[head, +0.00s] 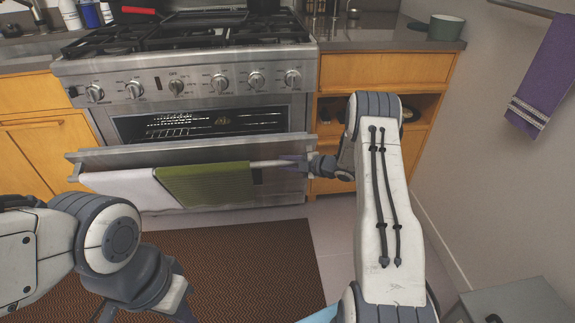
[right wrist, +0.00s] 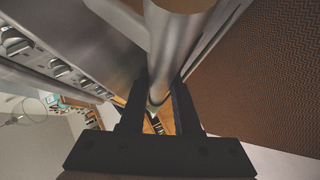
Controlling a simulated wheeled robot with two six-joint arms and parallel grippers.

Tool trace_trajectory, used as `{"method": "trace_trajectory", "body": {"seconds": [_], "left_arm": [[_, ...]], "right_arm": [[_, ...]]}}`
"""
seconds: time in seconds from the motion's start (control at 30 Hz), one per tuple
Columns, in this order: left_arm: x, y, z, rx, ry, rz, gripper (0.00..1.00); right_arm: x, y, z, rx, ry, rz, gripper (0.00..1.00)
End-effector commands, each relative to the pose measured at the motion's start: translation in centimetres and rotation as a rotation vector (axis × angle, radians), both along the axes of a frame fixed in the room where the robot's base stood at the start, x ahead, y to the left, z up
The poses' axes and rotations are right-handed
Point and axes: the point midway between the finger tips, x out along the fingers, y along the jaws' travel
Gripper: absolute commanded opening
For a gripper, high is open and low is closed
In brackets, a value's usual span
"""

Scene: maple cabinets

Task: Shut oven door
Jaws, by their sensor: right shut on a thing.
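The steel oven (head: 190,100) stands under the cooktop. Its door (head: 120,157) is partly open, tipped forward at the top, and the dark interior with a rack (head: 175,132) shows through the gap above it. The handle bar (head: 268,163) runs along the door front; it also shows in the right wrist view (right wrist: 172,45). My right gripper (head: 300,163) is shut on the handle near its right end, with one finger on each side in the right wrist view (right wrist: 160,100). My left gripper (head: 150,312) is at the bottom left, away from the door, its fingertips cut off.
A white towel (head: 130,188) and a green towel (head: 203,184) hang on the handle. A brown mat (head: 240,265) lies on the floor before the oven. Wooden cabinets (head: 385,68) flank it. A purple towel (head: 545,75) hangs on the right wall. A grey box (head: 515,302) stands bottom right.

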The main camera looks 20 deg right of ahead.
Motion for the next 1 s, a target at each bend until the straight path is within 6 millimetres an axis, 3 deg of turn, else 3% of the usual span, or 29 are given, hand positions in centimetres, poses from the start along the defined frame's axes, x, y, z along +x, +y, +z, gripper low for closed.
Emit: {"method": "trace_trajectory", "body": {"seconds": [0.1,0.13,0.2,0.57,1.0], "left_arm": [[0.0,0.0,0.0,0.0,0.0,0.0,0.0],[0.0,0.0,0.0,0.0,0.0,0.0,0.0],[0.0,0.0,0.0,0.0,0.0,0.0,0.0],[0.0,0.0,0.1,0.0,0.0,0.0,0.0],[0.0,0.0,1.6,0.0,0.0,0.0,0.0]], "right_arm": [[0.3,0.6,-0.1,0.0,0.004,0.002,0.0],[0.4,0.8,-0.2,0.001,0.004,0.005,0.43],[0.4,1.1,-0.2,0.001,0.005,0.009,0.61],[0.1,1.0,0.0,0.002,0.004,0.012,0.61],[-6.2,-2.8,2.9,0.003,0.004,0.01,0.61]]}}
